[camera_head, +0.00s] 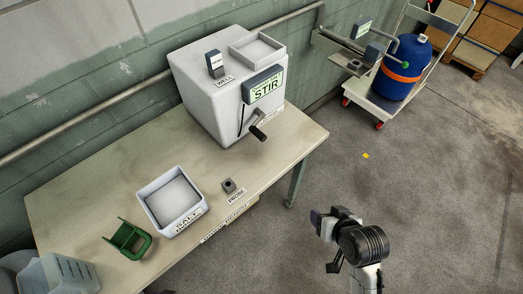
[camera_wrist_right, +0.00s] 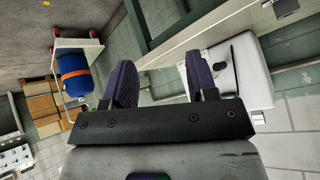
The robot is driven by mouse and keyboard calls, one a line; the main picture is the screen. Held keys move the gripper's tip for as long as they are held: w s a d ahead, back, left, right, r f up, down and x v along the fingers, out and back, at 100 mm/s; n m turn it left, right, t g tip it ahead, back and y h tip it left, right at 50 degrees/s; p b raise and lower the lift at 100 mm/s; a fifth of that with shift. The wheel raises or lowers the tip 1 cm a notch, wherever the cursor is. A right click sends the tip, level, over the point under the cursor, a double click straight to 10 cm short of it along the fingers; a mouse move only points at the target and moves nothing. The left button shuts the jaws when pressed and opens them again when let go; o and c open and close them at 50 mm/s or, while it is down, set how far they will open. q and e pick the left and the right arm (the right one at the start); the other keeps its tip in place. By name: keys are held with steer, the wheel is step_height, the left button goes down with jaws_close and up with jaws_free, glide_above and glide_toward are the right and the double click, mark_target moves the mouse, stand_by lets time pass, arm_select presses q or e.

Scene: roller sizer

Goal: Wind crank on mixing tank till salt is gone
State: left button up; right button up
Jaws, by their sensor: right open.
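The mixing tank (camera_head: 205,95) is a pale box on the table with a green and white "STIR" display (camera_head: 265,88) on its front. Its crank (camera_head: 257,131), with a dark handle, sticks out from the front below the display. A white bin labelled "SALT" (camera_head: 188,223) stands on the table, with pale contents. My right gripper (camera_head: 324,239) is open and empty, off the table's front side, right of and below the crank and apart from it. Its two spread fingers show in the right wrist view (camera_wrist_right: 161,84), with the tank (camera_wrist_right: 250,72) beyond them. My left gripper is out of view.
A cart with a blue drum (camera_head: 402,68) stands at the back right. The floor between is mostly clear.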

steer(key=w+a+f+m+t+y+b, duration=0.25)
steer(key=w+a+m+b, duration=0.2)
steer(key=w, duration=0.45)
steer(key=m+t+y+b, duration=0.35)
steer(key=m+y, duration=0.25)
steer(key=m, duration=1.9)
glide_toward(264, 140)
arm_select(q)
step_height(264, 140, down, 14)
steer(key=b, duration=0.4)
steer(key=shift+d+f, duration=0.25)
arm_select(e)
steer(key=shift+t, duration=0.3)
steer(key=x, duration=1.1)
steer(key=shift+w+a+f, duration=0.1)
steer(key=shift+f, duration=0.1)
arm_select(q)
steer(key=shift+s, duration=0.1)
